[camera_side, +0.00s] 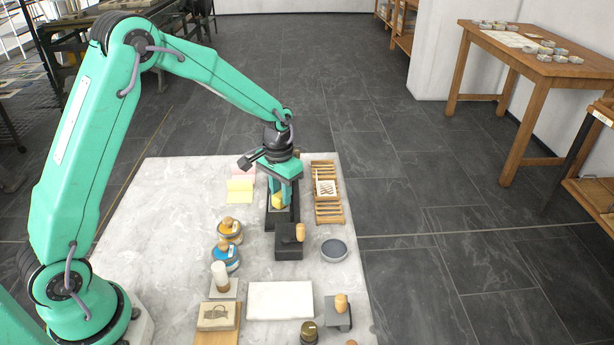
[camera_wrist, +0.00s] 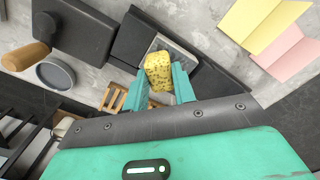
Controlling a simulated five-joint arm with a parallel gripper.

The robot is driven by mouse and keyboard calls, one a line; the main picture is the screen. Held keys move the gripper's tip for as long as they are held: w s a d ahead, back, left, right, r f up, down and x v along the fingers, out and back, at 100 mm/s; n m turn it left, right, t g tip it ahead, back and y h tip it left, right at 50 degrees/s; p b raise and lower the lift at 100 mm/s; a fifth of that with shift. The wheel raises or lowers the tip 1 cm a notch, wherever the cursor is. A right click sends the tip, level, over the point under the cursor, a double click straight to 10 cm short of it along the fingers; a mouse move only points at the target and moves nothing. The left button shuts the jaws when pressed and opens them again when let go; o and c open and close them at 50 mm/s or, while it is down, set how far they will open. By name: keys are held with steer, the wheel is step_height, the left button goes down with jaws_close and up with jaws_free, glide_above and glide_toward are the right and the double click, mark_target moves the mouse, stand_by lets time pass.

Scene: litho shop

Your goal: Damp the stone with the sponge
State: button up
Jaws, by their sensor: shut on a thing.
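My gripper (camera_side: 280,193) is shut on the yellow, dark-speckled sponge (camera_wrist: 158,70). The sponge also shows in the side view (camera_side: 278,200), low between the fingers. It is at a dark, long holder with a pale square area (camera_wrist: 182,53); I cannot tell whether it touches it. A beige stone with a dark drawing (camera_side: 216,315) lies on a wooden board (camera_side: 213,338) at the front of the table, well away from my gripper. The stone is not visible in the wrist view.
A black block with a wooden handle (camera_side: 289,243) stands just in front of the sponge, with a round grey dish (camera_side: 334,250) beside it. A wooden rack (camera_side: 328,205) is close on the right. Ink tins (camera_side: 226,257) and a white slab (camera_side: 280,300) lie nearer. The table's left side is clear.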

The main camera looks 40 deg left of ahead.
steer(key=shift+s+d+r, duration=0.15)
steer(key=shift+s+d, duration=0.25)
steer(key=shift+r, duration=3.9)
steer(key=shift+d, duration=0.1)
